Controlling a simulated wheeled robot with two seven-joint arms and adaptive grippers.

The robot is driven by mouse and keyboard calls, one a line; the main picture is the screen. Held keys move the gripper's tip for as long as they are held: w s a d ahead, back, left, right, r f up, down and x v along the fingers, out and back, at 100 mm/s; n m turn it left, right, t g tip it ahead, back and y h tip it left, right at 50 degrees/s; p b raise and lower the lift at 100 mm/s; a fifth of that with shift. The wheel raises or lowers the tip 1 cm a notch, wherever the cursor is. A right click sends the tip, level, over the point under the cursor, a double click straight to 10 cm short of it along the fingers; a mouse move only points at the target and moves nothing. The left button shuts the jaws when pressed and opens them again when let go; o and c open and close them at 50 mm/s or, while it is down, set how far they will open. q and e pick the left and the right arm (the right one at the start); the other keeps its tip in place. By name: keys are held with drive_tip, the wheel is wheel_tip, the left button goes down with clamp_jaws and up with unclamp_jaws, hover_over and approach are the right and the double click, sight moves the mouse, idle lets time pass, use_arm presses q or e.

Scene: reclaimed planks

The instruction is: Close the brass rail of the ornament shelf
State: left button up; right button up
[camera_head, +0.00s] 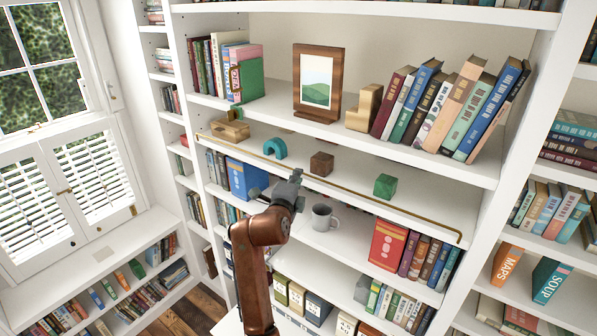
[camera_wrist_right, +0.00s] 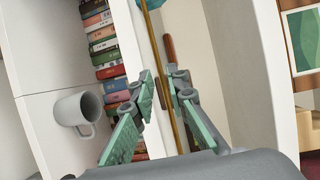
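The brass rail (camera_head: 370,197) is a long thin bar running along the front of the ornament shelf (camera_head: 349,184). Its right end is bent near the shelf's right side. A blue arch (camera_head: 275,148), a brown cube (camera_head: 321,164), a green cube (camera_head: 385,186) and a wooden ornament (camera_head: 230,130) stand behind it. My right gripper (camera_head: 296,174) is at the rail, left of its middle. In the right wrist view the gripper (camera_wrist_right: 161,76) has its fingers apart, with the rail (camera_wrist_right: 172,85) passing between them. I cannot tell whether either finger touches it. My left gripper is out of view.
A grey mug (camera_head: 322,217) stands on the shelf below, close to my right gripper; it also shows in the wrist view (camera_wrist_right: 78,112). Books fill much of the lower shelf. Above are a framed picture (camera_head: 317,82) and leaning books. A window is at left.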

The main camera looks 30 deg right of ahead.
drive_tip(key=shift+x, duration=0.9)
clamp_jaws()
drive_tip(key=shift+a+f, duration=0.1)
